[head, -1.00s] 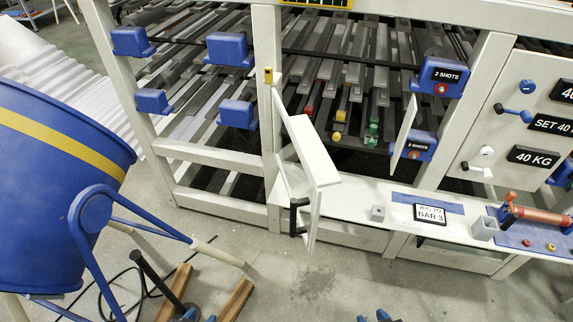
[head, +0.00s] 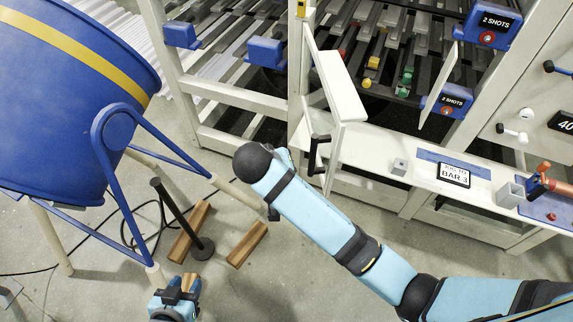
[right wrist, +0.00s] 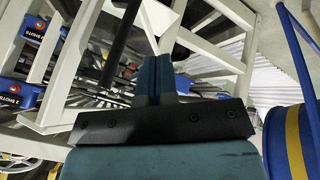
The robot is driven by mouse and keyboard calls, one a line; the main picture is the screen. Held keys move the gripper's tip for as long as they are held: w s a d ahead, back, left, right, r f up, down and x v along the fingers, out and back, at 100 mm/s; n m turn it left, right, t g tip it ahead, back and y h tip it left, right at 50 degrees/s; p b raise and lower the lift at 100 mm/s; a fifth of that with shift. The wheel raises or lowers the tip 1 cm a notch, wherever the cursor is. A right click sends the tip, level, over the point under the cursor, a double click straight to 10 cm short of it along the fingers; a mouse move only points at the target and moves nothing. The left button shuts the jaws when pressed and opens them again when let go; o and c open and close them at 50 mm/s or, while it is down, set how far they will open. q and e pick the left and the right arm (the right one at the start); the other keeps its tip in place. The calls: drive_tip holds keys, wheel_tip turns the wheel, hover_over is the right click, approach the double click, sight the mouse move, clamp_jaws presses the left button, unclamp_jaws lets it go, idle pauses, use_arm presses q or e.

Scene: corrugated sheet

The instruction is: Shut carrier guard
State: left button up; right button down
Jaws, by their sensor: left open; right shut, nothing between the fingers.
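The carrier guard (head: 341,88) is a white framed door standing swung out from the rack in the head view. Its black handle (head: 318,153) is on its lower part. My right arm reaches in from the right, with its wrist just left of the handle; its gripper is mostly hidden there. In the right wrist view my right gripper (right wrist: 160,65) is shut and empty, its teal fingers together. A dark bar (right wrist: 120,42), probably the handle, stands beside them; contact is unclear. My left gripper (head: 180,288) is open and empty at the lower left of the head view.
A blue drum (head: 70,100) on a tubular stand fills the left.

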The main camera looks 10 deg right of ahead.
use_arm(q)
drive_tip(key=shift+s+a+r+p, duration=0.1)
drive_tip(key=shift+a+r+p, duration=0.15)
drive_tip(key=shift+r+p, duration=0.25)
drive_tip(key=shift+s+a+r+p, duration=0.1)
drive_tip(key=shift+a+r+p, duration=0.1)
drive_tip(key=shift+r+p, duration=0.2)
use_arm(e)
drive_tip(key=w+d+f, duration=0.5)
drive_tip(key=d+f, duration=0.1)
drive_tip(key=d, duration=0.1)
drive_tip(key=shift+w+h, duration=0.25)
drive_tip(key=shift+h, duration=0.15)
drive_tip(key=shift+d+f, duration=0.1)
drive_tip(key=shift+d, duration=0.15)
